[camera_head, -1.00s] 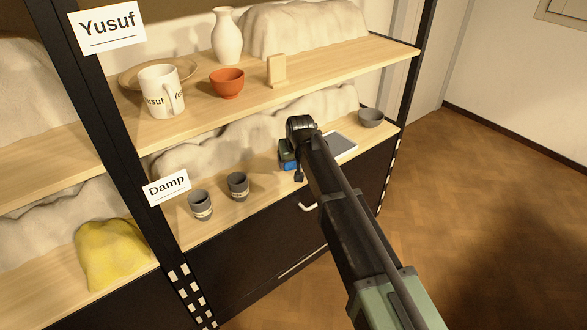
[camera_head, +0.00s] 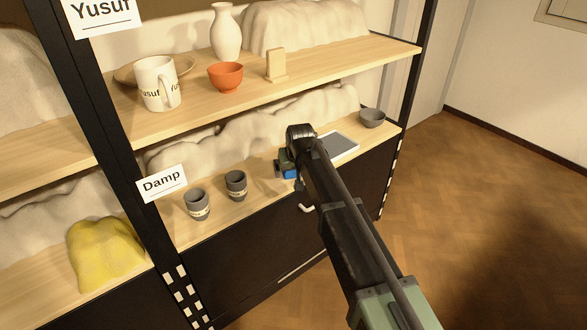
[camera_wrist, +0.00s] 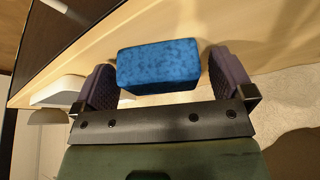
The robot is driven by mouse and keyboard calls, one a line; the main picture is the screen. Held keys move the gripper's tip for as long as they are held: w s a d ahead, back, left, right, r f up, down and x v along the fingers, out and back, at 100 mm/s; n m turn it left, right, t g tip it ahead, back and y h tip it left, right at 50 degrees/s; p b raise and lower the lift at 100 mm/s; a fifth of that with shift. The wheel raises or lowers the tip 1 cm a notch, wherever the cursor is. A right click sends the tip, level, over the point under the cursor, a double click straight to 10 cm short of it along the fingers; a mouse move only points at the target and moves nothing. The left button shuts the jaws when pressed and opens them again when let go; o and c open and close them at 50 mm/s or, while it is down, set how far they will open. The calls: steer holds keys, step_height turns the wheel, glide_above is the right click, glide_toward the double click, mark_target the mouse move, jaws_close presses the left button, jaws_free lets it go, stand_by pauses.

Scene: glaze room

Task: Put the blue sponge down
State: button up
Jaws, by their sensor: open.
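The blue sponge (camera_head: 291,174) is on the lower shelf (camera_head: 238,208) of the rack, near its front edge, partly hidden by my wrist. In the wrist view the sponge (camera_wrist: 158,66) lies between the two dark fingers of my gripper (camera_wrist: 161,62). The fingers are apart, with a narrow gap at the right finger; the left finger is very close to the sponge. In the head view my gripper (camera_head: 286,165) is low over the shelf, mostly covered by my own arm.
Two grey cups (camera_head: 236,185) stand left of the sponge by the "Damp" label (camera_head: 161,183). A grey tablet-like slab (camera_head: 339,146) and a grey bowl (camera_head: 371,117) are to the right. The upper shelf (camera_head: 215,95) overhangs behind. Bare shelf shows between cups and sponge.

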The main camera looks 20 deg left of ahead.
steer(key=p+v, duration=1.1)
steer(key=v, duration=0.1)
steer(key=shift+r, duration=0.25)
steer(key=s+d+f+m+g+h, duration=0.15)
steer(key=s+d, duration=0.25)
steer(key=d, duration=0.9)
steer(key=s+d+m+h, duration=0.15)
steer(key=s+d, duration=0.25)
steer(key=d, duration=0.9)
steer(key=s+d+m+g, duration=0.2)
steer(key=s+d+m, duration=0.1)
steer(key=s+d, duration=0.9)
steer(key=shift+d+m, duration=0.4)
steer(key=shift+d, duration=0.6)
